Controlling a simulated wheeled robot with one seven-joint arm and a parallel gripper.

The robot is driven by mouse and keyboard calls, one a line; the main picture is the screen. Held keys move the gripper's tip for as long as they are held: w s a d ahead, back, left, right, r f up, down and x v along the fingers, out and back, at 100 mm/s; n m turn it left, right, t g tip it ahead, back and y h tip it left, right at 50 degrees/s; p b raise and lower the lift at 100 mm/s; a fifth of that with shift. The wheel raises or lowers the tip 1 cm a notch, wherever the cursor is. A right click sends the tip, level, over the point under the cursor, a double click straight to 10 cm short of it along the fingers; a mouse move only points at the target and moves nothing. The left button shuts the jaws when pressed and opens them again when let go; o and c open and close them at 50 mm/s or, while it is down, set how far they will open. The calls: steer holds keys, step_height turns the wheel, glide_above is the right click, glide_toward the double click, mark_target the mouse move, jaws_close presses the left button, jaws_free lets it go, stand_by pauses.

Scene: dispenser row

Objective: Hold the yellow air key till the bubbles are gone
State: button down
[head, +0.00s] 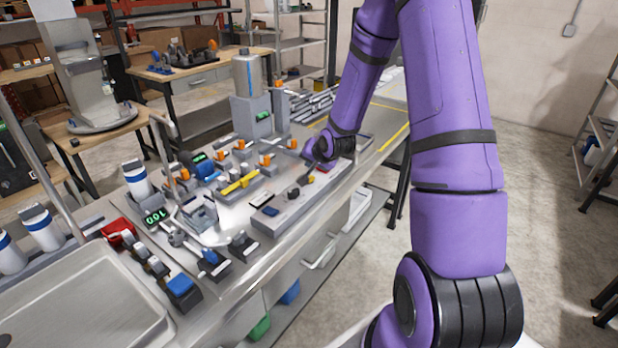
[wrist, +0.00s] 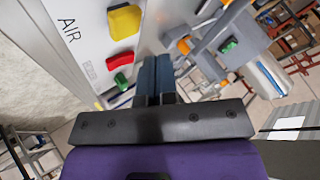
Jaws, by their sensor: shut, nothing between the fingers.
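The yellow air key (wrist: 125,21) is a raised block on a pale panel marked AIR, at the top of the wrist view. In the head view a small yellow key (head: 311,179) shows on the long grey block under my gripper. My gripper (wrist: 153,62) is shut and empty. Its dark fingertips are below and to the right of the yellow key in the wrist view, apart from it in the picture. In the head view my gripper (head: 308,170) is low over the block's far part. No bubbles can be made out in either view.
A blue key (head: 270,211) is on the near end of the grey block. Several dispensers with orange parts crowd the bench.

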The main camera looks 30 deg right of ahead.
mark_target(311, 176)
steer(key=shift+f, duration=0.75)
stand_by(1.6)
steer(key=shift+f, duration=0.4)
steer(key=shift+f, duration=0.5)
stand_by(0.8)
steer(key=shift+r, duration=0.15)
stand_by(1.0)
steer(key=shift+r, duration=0.8)
steer(key=shift+r, duration=2.5)
